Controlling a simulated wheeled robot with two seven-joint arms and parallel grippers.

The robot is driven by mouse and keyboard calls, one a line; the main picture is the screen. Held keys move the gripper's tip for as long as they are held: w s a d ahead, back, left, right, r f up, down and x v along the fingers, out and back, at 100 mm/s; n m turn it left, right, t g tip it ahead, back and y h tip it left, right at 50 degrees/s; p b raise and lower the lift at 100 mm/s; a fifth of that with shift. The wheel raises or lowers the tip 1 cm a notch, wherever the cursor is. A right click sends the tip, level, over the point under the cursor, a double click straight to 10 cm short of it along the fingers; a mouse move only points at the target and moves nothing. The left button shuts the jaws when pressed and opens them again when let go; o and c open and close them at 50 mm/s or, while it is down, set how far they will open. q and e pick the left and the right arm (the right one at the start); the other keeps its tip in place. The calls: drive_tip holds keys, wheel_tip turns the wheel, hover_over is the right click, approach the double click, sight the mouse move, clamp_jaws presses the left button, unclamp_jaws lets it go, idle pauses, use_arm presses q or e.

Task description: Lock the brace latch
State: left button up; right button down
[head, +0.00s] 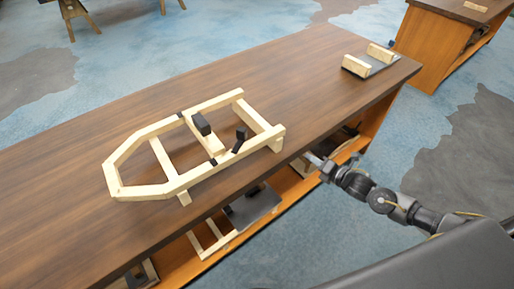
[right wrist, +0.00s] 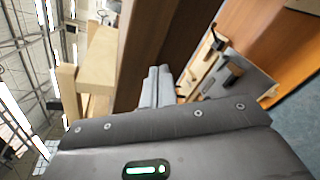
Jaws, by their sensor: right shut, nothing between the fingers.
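A pale wooden bodyframe (head: 145,191) lies on the brown table in the head view, its pointed end to the left. A black lever-like piece (head: 239,139) stands tilted on it near the right end, and a black block (head: 201,124) sits on the crossbar area. I cannot tell for certain which black piece is the brace latch. My right gripper (head: 312,160) is shut and empty, just off the table's front edge, right of the frame and apart from it. In the right wrist view its closed fingers (right wrist: 157,85) point toward the table side, with a wooden frame end (right wrist: 97,60) to their left. My left gripper is not in view.
The table (head: 70,170) has bare top around the frame. A dark plate with two wooden blocks (head: 357,67) lies at its far right end. A shelf below holds a dark panel (head: 252,207) and wooden pieces. Another table (head: 430,45) stands at upper right.

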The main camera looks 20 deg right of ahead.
sight(247, 135)
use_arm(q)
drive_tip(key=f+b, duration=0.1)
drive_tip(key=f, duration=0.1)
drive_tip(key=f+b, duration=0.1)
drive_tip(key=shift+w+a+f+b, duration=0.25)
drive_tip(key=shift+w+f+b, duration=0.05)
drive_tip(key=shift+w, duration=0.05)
use_arm(e)
drive_tip(key=s+a+r+n+g+y, duration=0.1)
drive_tip(key=s+a+r+n+y, duration=0.2)
drive_tip(key=r+n, duration=0.5)
drive_tip(key=s+a+r+n+g+y, duration=0.1)
drive_tip(key=s+a+r+n+y, duration=0.3)
drive_tip(key=a+r+n, duration=0.2)
wheel_tip(247, 135, up, 2)
drive_tip(key=n, duration=0.2)
drive_tip(key=shift+s+a+n+y, duration=0.25)
drive_tip(key=shift+s+n+y, duration=0.05)
drive_tip(key=shift+s+n, duration=0.1)
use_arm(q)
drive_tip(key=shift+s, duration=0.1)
use_arm(e)
drive_tip(key=shift+r, duration=0.1)
